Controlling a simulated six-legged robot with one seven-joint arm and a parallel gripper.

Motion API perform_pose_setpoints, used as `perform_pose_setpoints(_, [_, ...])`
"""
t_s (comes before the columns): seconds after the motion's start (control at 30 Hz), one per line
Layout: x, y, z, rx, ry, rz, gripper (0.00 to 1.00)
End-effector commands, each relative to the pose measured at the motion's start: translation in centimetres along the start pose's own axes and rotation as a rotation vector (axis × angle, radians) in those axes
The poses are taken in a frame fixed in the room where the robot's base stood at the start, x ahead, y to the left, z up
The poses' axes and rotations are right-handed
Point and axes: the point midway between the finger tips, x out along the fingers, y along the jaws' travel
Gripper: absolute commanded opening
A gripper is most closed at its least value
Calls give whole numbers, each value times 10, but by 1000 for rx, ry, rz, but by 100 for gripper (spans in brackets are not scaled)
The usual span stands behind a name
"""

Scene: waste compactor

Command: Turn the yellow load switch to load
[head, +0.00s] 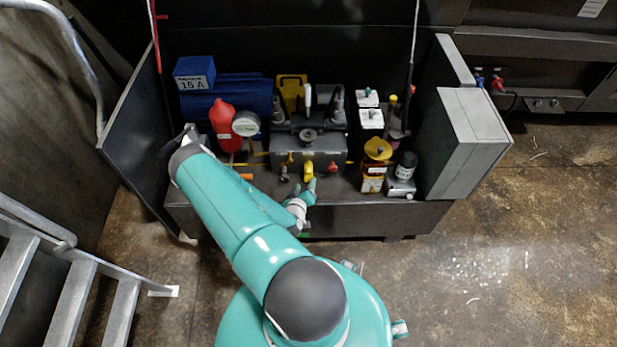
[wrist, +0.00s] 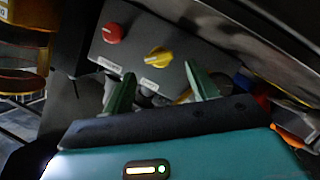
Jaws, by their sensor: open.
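The yellow load switch (wrist: 158,57) is on a dark panel face in the wrist view, with a small white label below it. It also shows in the head view (head: 308,171), low on the front of the pump unit. My gripper (wrist: 159,72) is open, with one green finger on each side of the switch's line. The fingertips are a little below the switch in the wrist view, and nothing is between them. I cannot tell how far they are from the panel. In the head view my gripper (head: 307,190) is just in front of the switch, partly hidden by my arm.
A red knob (wrist: 112,33) sits beside the switch on the same panel. A red bottle (head: 223,120) and a gauge (head: 246,124) stand to the left. An orange-topped container (head: 374,165) and a dark-capped jar (head: 406,165) stand to the right. Side panels flank the bench.

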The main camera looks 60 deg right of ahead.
Motion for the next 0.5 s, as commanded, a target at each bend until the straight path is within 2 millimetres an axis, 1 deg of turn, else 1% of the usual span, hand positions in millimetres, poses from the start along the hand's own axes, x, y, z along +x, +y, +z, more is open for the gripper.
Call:
perform_pose_setpoints(0.03, [11,1,0,1,2,1,58])
perform_pose_setpoints(0.1, [24,1,0,2,2,1,58])
perform_pose_setpoints(0.23, [44,0,1,1,2,-1,58])
perform_pose_setpoints(0.33, [54,1,1,0,2,-1,58])
perform_pose_setpoints(0.5, [60,2,2,-1,2,-3,58])
